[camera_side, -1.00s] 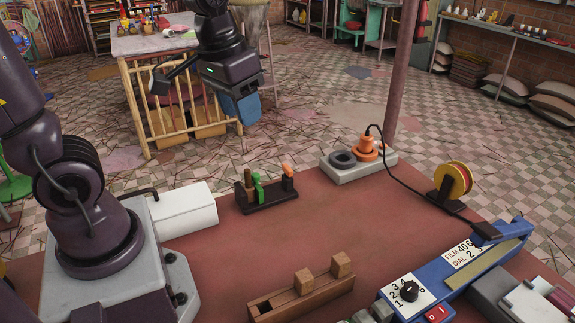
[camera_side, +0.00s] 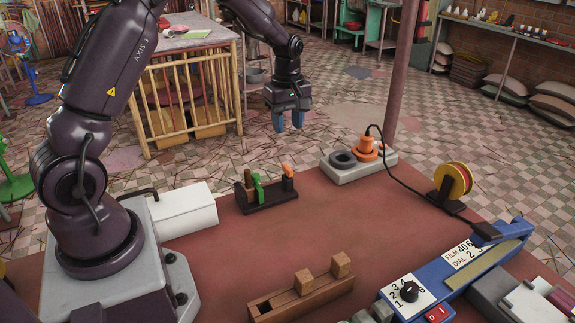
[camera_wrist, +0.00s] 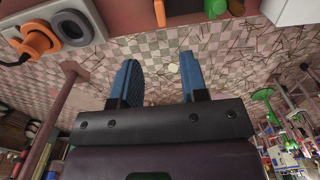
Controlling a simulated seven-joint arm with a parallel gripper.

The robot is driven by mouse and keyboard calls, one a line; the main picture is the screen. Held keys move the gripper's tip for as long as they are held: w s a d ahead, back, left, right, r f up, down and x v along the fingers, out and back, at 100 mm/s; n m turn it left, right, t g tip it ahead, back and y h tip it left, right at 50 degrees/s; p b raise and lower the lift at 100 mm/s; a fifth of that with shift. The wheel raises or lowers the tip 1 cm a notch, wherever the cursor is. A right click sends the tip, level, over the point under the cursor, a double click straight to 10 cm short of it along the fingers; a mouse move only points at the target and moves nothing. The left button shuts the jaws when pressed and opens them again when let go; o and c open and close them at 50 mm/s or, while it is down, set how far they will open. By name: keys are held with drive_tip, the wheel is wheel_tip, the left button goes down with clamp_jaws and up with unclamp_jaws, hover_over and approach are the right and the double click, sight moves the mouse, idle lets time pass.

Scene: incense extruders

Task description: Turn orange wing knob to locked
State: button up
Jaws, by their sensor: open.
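An orange fitting (camera_side: 367,150) with a black cable stands on a pale grey block (camera_side: 346,176) at the table's far edge. I take its orange part to be the wing knob; its wing and lock marks are too small to read. It also shows in the wrist view as an orange fitting (camera_wrist: 38,42) at the upper left. My gripper (camera_side: 288,121) is open and empty, its two blue fingers pointing down. In the side view it hangs left of the fitting and higher, apart from it. The fingers (camera_wrist: 160,60) hold nothing in the wrist view.
A dark grey ring (camera_side: 343,159) sits beside the fitting. A small tool rack (camera_side: 268,204) with green and orange handles stands to the left. A spool (camera_side: 455,180), a blue dial machine (camera_side: 445,270) and a wooden block (camera_side: 300,300) lie nearer. A post (camera_side: 402,80) rises behind the block.

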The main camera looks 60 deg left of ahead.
sight(287, 167)
wheel_tip(287, 167, down, 12)
drive_tip(key=shift+f, duration=0.15)
drive_tip(key=shift+c, duration=0.4)
clamp_jaws()
